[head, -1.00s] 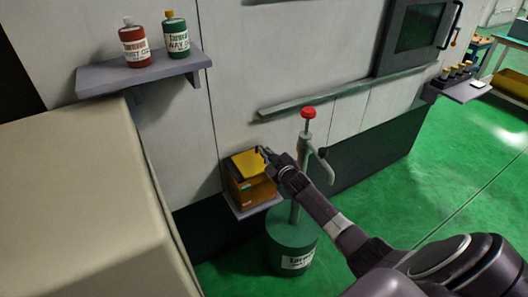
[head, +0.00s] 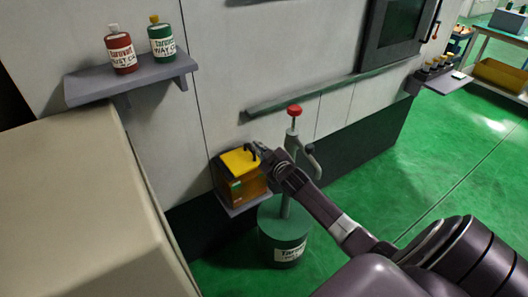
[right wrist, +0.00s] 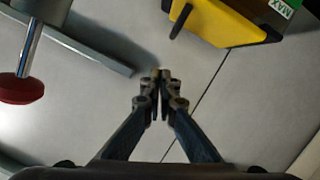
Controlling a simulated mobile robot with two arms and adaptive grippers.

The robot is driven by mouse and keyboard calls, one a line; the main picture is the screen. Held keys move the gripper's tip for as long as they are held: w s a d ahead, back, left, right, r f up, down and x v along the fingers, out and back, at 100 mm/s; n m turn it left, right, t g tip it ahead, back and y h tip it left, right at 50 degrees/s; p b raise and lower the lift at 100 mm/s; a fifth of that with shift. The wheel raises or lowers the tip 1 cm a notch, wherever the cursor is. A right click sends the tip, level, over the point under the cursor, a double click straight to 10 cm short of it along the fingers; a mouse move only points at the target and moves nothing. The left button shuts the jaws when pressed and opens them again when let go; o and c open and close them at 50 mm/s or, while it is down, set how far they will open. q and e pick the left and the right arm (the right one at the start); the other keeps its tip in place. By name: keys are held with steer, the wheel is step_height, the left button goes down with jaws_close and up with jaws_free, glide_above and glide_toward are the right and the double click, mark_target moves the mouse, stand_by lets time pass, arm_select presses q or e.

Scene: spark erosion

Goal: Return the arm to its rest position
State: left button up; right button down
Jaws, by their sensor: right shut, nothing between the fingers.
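My right arm comes in from the lower right in the head view. Its gripper (head: 255,149) is in front of the wall, by the top of an orange box with a yellow lid (head: 238,162). In the right wrist view the right gripper (right wrist: 160,78) has its fingertips together with nothing between them. The box's yellow lid (right wrist: 222,22) shows there at the top, apart from the fingers. My left gripper is not in view.
A green pump drum (head: 284,232) with a red knob (head: 294,110) stands beside my right arm. A shelf (head: 95,85) holds a red bottle (head: 121,50) and a green bottle (head: 162,42). A beige housing (head: 75,210) fills the left. Green floor (head: 430,170) is clear at right.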

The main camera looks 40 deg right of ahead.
steer(key=shift+b+v, duration=0.3)
steer(key=shift+v, duration=2.25)
steer(key=shift+d+r, duration=0.1)
steer(key=s+a+f+g+b, duration=0.1)
steer(key=s+a+f+g, duration=0.1)
steer(key=s+f, duration=0.65)
steer(key=s+a+f+m+g+y, duration=0.1)
steer(key=s+a+f+g, duration=0.15)
steer(key=f, duration=1.15)
steer(key=s+a+f+g+b, duration=0.1)
steer(key=s+a+f+g, duration=0.1)
steer(key=s+f, duration=0.7)
steer(key=s+a+f+g, duration=0.2)
steer(key=s+a+f, duration=0.2)
steer(key=s+f, duration=0.3)
steer(key=s+a+f+g+y, duration=0.1)
steer(key=s+a+f+g, duration=0.2)
steer(key=s, duration=1.3)
steer(key=s+a+f+g+b, duration=0.1)
steer(key=s+a+f+g, duration=0.1)
steer(key=s+a+f, duration=0.4)
steer(key=s+f, duration=0.5)
steer(key=f, duration=0.1)
steer(key=shift+s+a+f+y, duration=0.2)
steer(key=shift+s+a+y, duration=0.05)
steer(key=shift+a+y, duration=0.1)
steer(key=shift+g, duration=0.25)
